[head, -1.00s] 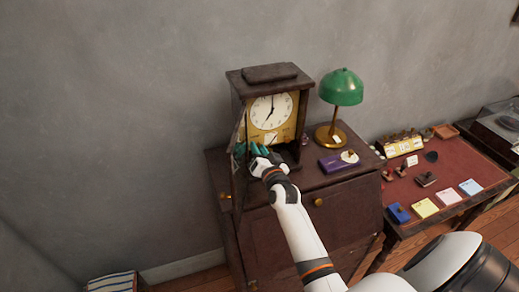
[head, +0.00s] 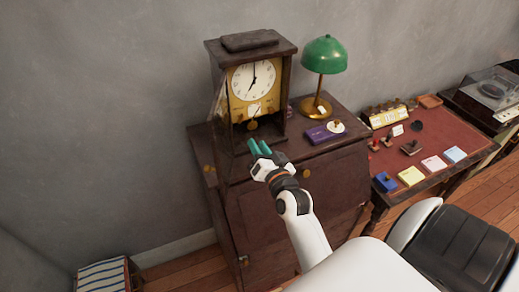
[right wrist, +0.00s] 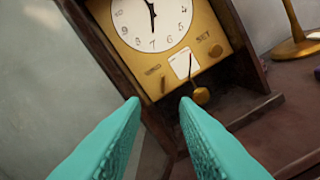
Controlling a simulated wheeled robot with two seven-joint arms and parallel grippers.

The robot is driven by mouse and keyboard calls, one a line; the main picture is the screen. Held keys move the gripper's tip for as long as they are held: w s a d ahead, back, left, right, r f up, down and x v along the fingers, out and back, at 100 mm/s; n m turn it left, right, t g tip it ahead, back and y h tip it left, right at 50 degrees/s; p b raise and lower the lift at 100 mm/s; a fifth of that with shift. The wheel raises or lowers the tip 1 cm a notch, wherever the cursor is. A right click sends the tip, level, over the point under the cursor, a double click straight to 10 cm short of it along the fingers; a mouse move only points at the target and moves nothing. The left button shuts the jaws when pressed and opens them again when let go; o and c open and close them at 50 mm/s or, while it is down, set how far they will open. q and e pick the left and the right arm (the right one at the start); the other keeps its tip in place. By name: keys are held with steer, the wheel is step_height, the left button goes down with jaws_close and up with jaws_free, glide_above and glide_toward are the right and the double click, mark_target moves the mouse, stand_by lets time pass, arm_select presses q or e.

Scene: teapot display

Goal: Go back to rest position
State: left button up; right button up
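My right gripper (head: 260,147) has teal fingers and is in front of the clock, just below its case opening, in the head view. In the right wrist view its fingers (right wrist: 160,103) are apart with nothing between them. The dark wooden clock (head: 290,88) stands on the cabinet, its glass door swung open at the left. The clock's white dial (right wrist: 150,18) and brass pendulum bob (right wrist: 201,96) show beyond the fingers, apart from them. My left gripper is in neither view.
The cabinet (head: 300,196) also bears a green lamp (head: 324,54) and a purple box (head: 320,134). A desk (head: 435,146) with stamps and note pads stands at the right. A striped basket (head: 103,275) is on the floor at lower left. The air left of the cabinet is free.

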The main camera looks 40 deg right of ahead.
steer(key=shift+s, duration=0.1)
stand_by(0.5)
steer(key=s+a+f+n+g+y, duration=0.55)
steer(key=s+a+f+n, duration=0.2)
steer(key=a, duration=0.25)
steer(key=s+a+f+n+g, duration=0.2)
steer(key=s+f+g, duration=0.15)
steer(key=s, duration=0.45)
steer(key=s+a+f+n+g, duration=0.2)
steer(key=s+g, duration=0.3)
steer(key=s, duration=0.3)
step_height(320, 180, down, 33)
steer(key=s+g+b, duration=0.1)
steer(key=s+b, duration=0.1)
steer(key=b, duration=0.4)
steer(key=s+d+f+b, duration=0.1)
steer(key=s+f+b, duration=0.1)
steer(key=s+f, duration=0.5)
steer(key=s+d+f+g+h+b, duration=0.1)
steer(key=s+d+f+b, duration=0.1)
steer(key=s+f, duration=0.6)
step_height(320, 180, down, 4)
steer(key=shift+s+r+b, duration=0.25)
steer(key=shift+s+b, duration=0.05)
steer(key=shift+b, duration=0.05)
